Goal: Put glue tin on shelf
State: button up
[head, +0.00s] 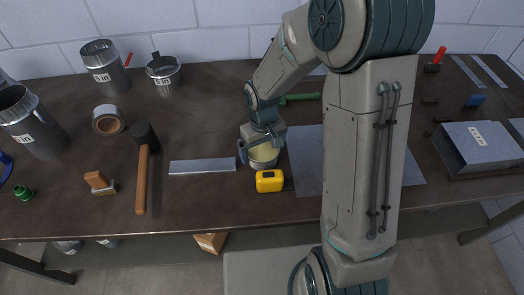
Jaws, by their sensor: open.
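A yellow tape measure (269,181) lies just in front of the tin. A metal strip (202,166) lies to its left, a sheet-metal plate (306,160) to its right. A mallet (142,175), tape roll (108,120) and duct pieces (105,66) lie further left. A metal box (480,143) sits at right.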

notch_tip(320, 180, up, 10)
jog(key=f, duration=0.1)
jog(key=s+d+r+m+t, duration=0.2)
jog(key=s+d+r, duration=0.3)
jog(key=s, duration=0.3)
jog(key=s+d+r+m+t, duration=0.1)
jog(key=s+d+r+m, duration=0.1)
jog(key=s+d+r, duration=0.4)
jog(key=n+g+p, duration=0.2)
jog(key=n+p, duration=0.2)
send_over(264, 152)
jog(key=shift+y, duration=0.3)
notch_tip(264, 152, down, 15)
jog(key=shift+f, duration=0.15)
jog(key=shift+w+a+f+p, duration=0.1)
jog(key=shift+a+f+p, duration=0.05)
jog(key=shift+f, duration=1.2)
jog(key=shift+w+a+f+p, duration=0.1)
jog(key=shift+f+p, duration=0.05)
jog(key=shift+f, duration=1.15)
